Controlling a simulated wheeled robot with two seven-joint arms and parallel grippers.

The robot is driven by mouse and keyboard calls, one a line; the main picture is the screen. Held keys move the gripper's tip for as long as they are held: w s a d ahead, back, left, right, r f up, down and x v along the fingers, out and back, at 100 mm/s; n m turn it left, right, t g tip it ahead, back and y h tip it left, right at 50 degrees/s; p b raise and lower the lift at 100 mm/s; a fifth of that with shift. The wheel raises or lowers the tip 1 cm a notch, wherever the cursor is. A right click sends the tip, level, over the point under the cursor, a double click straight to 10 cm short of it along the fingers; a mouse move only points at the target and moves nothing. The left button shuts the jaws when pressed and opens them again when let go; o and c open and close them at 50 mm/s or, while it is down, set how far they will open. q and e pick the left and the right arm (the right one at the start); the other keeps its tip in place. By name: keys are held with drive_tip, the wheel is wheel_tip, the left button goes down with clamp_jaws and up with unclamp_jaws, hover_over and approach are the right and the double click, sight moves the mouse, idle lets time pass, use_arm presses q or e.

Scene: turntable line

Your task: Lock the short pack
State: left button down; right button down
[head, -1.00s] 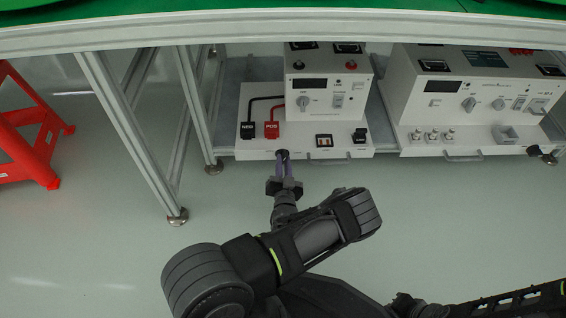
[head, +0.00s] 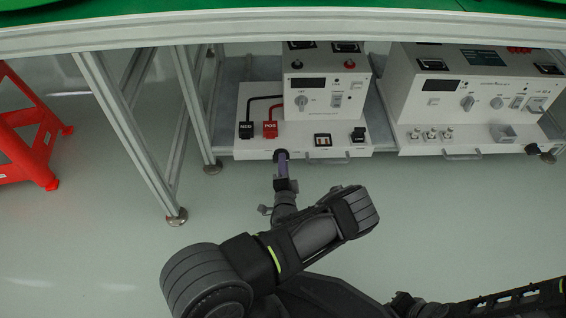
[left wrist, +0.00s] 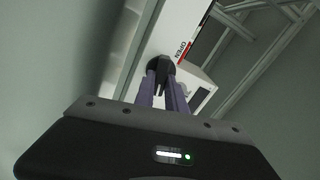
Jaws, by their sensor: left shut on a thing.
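The narrower white pack (head: 323,122) stands on a low shelf at centre, with black NEG (head: 246,130) and red POS (head: 270,129) plugs on its sloping deck. A black knob (head: 280,154) sits on its front edge, partly covered by my fingers. My left gripper (head: 281,162) is shut on this knob from the front. In the left wrist view the purple fingers (left wrist: 162,85) pinch the dark knob (left wrist: 159,63), beside a red and black strip marked OPEN (left wrist: 184,50). My right gripper is not visible; only part of that arm shows at lower right.
A wider white unit (head: 470,110) stands to the right, with its own black knob (head: 533,149). Metal table legs (head: 130,140) rise left of the pack. A green-topped table (head: 250,22) hangs over both. A red stand (head: 30,130) is at far left. The floor in front is clear.

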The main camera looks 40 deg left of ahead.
use_arm(q)
drive_tip(key=shift+f+m, duration=0.1)
drive_tip(key=shift+m, duration=1.1)
drive_tip(key=shift+s, duration=0.1)
drive_tip(key=c, duration=1.4)
unclamp_jaws()
drive_tip(key=p+v, duration=0.2)
drive_tip(key=v, duration=0.5)
drive_tip(key=shift+s+d+p, duration=0.25)
drive_tip(key=shift+d+p, duration=0.05)
drive_tip(key=shift+p, duration=0.05)
